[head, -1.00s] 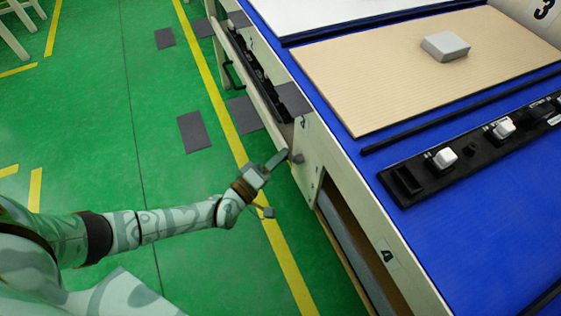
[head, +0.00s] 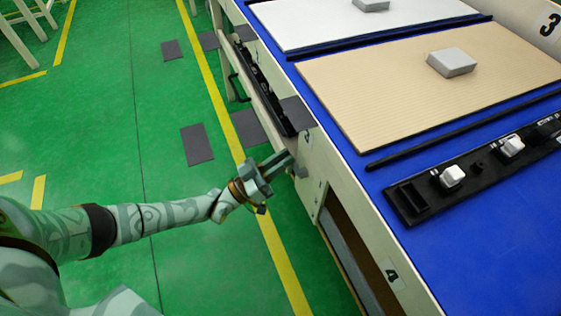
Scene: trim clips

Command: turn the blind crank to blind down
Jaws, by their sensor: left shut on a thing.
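My left gripper (head: 284,163) reaches in from the left at the side of the blue-topped bench. It is shut at the blind crank, a small grey part (head: 300,171) on the bench's pale side panel. Its fingers hide much of the crank, so the handle's exact angle cannot be told. No blind can be made out clearly. My right gripper is not in view.
The bench top (head: 470,220) carries a beige board (head: 390,95) with a grey block (head: 452,62) and a black strip with white knobs (head: 452,177). An open bay (head: 350,250) lies below the crank.

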